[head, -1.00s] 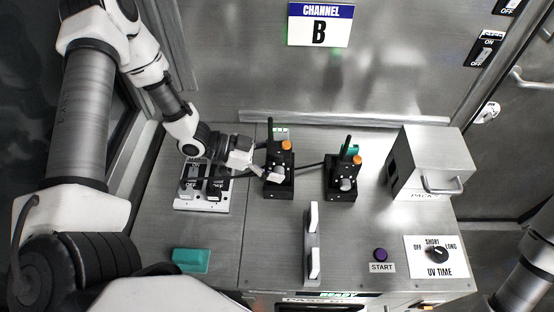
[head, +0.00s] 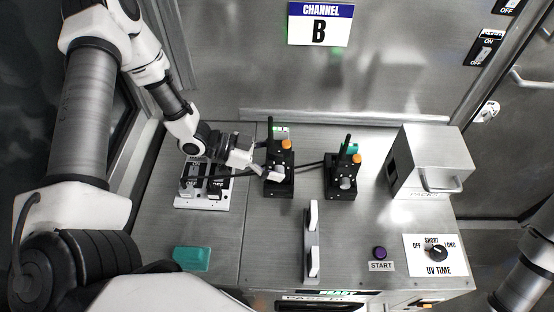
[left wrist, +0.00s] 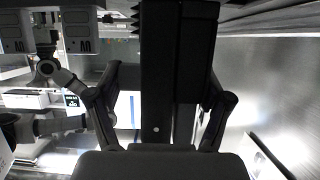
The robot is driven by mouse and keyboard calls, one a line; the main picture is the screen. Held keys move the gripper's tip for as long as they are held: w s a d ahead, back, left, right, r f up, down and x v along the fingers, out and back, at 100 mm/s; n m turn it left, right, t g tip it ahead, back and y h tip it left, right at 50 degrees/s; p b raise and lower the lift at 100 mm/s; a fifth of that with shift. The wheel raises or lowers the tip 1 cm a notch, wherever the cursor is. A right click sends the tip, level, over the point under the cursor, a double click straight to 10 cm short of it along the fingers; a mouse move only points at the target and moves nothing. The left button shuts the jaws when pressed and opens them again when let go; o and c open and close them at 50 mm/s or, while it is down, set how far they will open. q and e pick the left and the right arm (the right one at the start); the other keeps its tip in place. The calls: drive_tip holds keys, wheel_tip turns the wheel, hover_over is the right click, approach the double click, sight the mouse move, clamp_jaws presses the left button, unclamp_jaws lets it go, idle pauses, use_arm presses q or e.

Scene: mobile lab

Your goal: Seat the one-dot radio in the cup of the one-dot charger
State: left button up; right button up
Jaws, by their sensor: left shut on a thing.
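My left gripper (head: 268,172) is shut on a black radio (head: 285,158) with an orange knob and a stub antenna. The radio stands upright at the left black charger (head: 279,188); the gripper hides part of it, so I cannot tell whether it is fully in the cup. In the left wrist view the dark radio body (left wrist: 178,60) stands between the fingers, with one small white dot low on the dark surface. A second black radio (head: 347,168) with an orange knob stands in the right charger (head: 341,194). Dots are too small to read in the head view. My right gripper is out of view.
A white switch panel (head: 190,203) lies left of the left charger. A teal block (head: 191,259) is at the front left. White upright handles (head: 314,215), a purple start button (head: 380,253), a UV dial (head: 436,254) and a metal box (head: 432,160) stand front and right.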

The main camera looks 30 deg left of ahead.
use_arm(q)
drive_tip(key=shift+p, duration=0.3)
idle(0.5)
drive_tip(key=shift+f, duration=0.15)
idle(0.3)
drive_tip(key=shift+f+b, duration=0.35)
drive_tip(key=shift+b, duration=0.05)
drive_tip(key=shift+f+b, duration=1.05)
drive_tip(key=shift+f, duration=0.3)
drive_tip(key=shift+r, duration=0.15)
drive_tip(key=shift+r+p, duration=1.45)
drive_tip(key=shift+p, duration=0.05)
drive_tip(key=shift+p, duration=0.4)
drive_tip(key=shift+f+b, duration=1.15)
drive_tip(key=shift+f, duration=0.35)
